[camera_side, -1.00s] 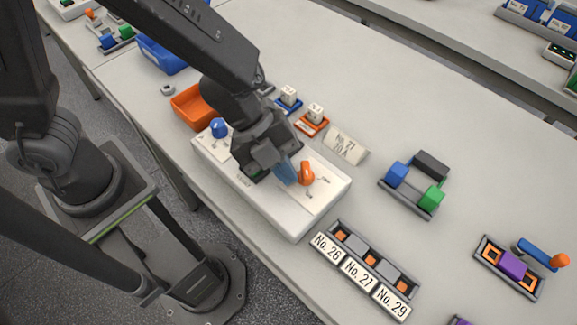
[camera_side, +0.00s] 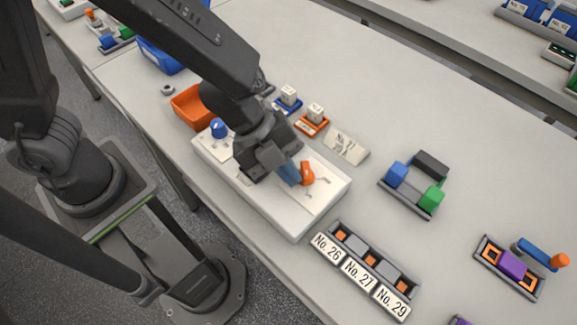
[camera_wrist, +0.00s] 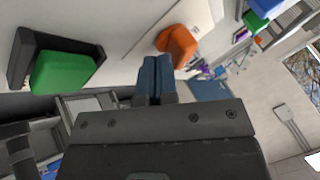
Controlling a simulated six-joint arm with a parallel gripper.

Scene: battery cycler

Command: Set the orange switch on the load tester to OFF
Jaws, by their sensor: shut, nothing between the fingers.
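The load tester (camera_side: 308,218) is a long white box lying on the bench below my arm. Its orange switch (camera_side: 308,174) is near the box's right end, with small markings beside it that are too small to read. The switch also shows in the wrist view (camera_wrist: 178,45), to the right of the fingertips. My gripper (camera_side: 291,173) has blue fingers, shut together with nothing between them. The fingertips (camera_wrist: 157,68) are low over the box, right beside the switch on its left. I cannot tell for sure whether they touch it. My wrist hides the middle of the box.
A blue knob (camera_side: 218,129) is at the box's left end. In the wrist view a green block in a black frame (camera_wrist: 62,72) is at left. Behind the box are an orange bin (camera_side: 192,107) and a card (camera_side: 347,146). A labelled tray (camera_side: 366,268) lies in front right.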

